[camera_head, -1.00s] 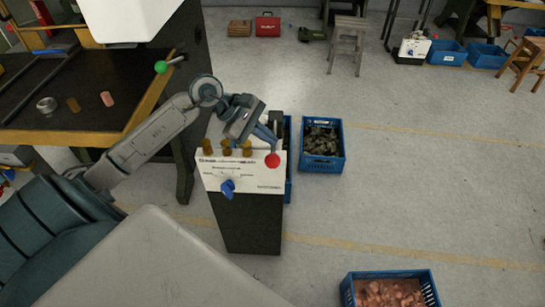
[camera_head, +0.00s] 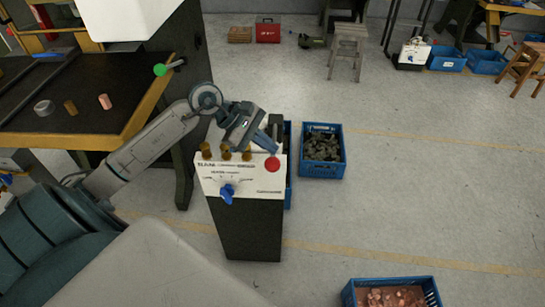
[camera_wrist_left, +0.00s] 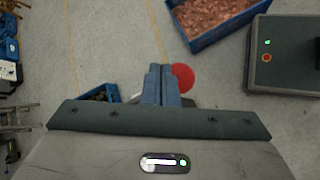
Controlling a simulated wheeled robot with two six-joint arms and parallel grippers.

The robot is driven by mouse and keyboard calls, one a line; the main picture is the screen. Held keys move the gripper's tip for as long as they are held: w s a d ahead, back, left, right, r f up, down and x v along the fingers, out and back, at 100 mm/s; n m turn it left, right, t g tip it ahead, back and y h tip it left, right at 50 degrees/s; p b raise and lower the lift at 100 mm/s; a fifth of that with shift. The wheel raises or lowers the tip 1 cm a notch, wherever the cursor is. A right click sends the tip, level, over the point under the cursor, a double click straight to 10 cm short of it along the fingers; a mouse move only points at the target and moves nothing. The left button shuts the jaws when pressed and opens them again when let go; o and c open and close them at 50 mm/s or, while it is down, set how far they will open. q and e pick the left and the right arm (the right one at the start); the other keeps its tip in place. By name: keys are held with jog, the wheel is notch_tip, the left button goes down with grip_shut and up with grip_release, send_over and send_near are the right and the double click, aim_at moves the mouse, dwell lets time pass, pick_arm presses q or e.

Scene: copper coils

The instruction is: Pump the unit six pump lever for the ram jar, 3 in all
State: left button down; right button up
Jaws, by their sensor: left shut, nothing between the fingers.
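The unit with the white sloping panel (camera_head: 240,181) stands on a dark pedestal (camera_head: 247,228); its printed heading seems to begin with "RAM". A red ball knob (camera_head: 272,165) is at the panel's upper right, and it also shows in the left wrist view (camera_wrist_left: 182,78). My left gripper (camera_head: 273,142) is shut and empty, its blue fingers pointing down just above the red knob. In the left wrist view the closed fingers (camera_wrist_left: 160,82) overlap the knob's left edge; I cannot tell whether they touch. The lever's shaft is hidden. My right gripper is out of view.
Several brass knobs (camera_head: 226,152) line the panel's top edge, and a blue selector knob (camera_head: 227,192) sits lower. A blue crate of dark pieces (camera_head: 340,170) stands behind right; a blue crate of copper (camera_head: 434,290) is at front right. A dark workbench (camera_head: 130,125) is left.

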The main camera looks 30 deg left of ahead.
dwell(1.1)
pick_arm(q)
jog(key=shift+f+b, duration=0.15)
jog(key=shift+b, duration=0.15)
jog(key=shift+f+b, duration=0.3)
jog(key=shift+b, duration=0.35)
dwell(0.4)
